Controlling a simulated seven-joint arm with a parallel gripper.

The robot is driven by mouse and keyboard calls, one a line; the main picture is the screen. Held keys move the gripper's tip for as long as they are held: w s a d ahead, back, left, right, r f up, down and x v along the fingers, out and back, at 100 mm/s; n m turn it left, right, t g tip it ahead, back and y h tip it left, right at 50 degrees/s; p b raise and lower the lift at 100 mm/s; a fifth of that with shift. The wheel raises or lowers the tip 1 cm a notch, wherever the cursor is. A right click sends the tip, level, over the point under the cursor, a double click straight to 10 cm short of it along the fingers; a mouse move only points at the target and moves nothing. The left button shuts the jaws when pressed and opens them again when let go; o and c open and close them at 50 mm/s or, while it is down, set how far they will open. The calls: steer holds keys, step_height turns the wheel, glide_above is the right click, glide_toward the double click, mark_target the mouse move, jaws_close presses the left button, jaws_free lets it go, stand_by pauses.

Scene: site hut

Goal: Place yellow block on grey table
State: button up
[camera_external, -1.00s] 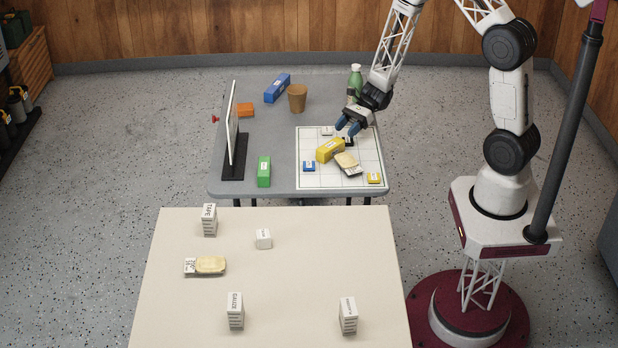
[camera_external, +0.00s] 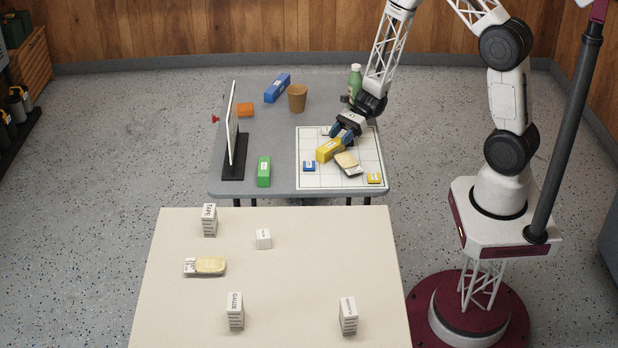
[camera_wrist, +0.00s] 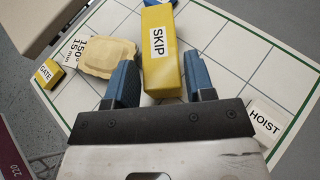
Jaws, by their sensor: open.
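A long yellow block (camera_external: 328,150) labelled SKIP lies on a white grid sheet (camera_external: 310,181) on the grey table (camera_external: 262,130). The block also shows in the wrist view (camera_wrist: 160,40). A small yellow block (camera_external: 374,178) labelled GATE sits at the sheet's near right corner; it is at the left in the wrist view (camera_wrist: 48,73). My gripper (camera_external: 341,135) is open and low over the sheet. In the wrist view its blue fingers (camera_wrist: 160,68) stand on either side of the SKIP block's near end. Whether they touch it is unclear.
A tan packet (camera_external: 347,162) lies close beside the SKIP block. A small blue block (camera_external: 309,166) and a white HOIST block (camera_wrist: 267,124) are on the sheet. A green bottle (camera_external: 355,82) stands behind. The table's middle left of the sheet is mostly clear.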

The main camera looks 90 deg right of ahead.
mark_target(332, 143)
steer(key=shift+x, duration=1.75)
steer(key=c, duration=0.7)
steer(key=shift+r, duration=0.15)
steer(key=shift+r, duration=1.05)
steer(key=shift+s+a+r, duration=0.15)
steer(key=shift+s+r, duration=0.25)
steer(key=shift+r, duration=0.2)
steer(key=s+a, duration=0.1)
steer(key=s, duration=0.3)
steer(key=s+a+r, duration=0.1)
steer(key=s+a, duration=0.1)
steer(key=s, duration=0.3)
steer(key=s+a, duration=0.2)
steer(key=s, duration=0.3)
steer(key=shift+s+a+r, duration=0.15)
steer(key=shift+r, duration=0.05)
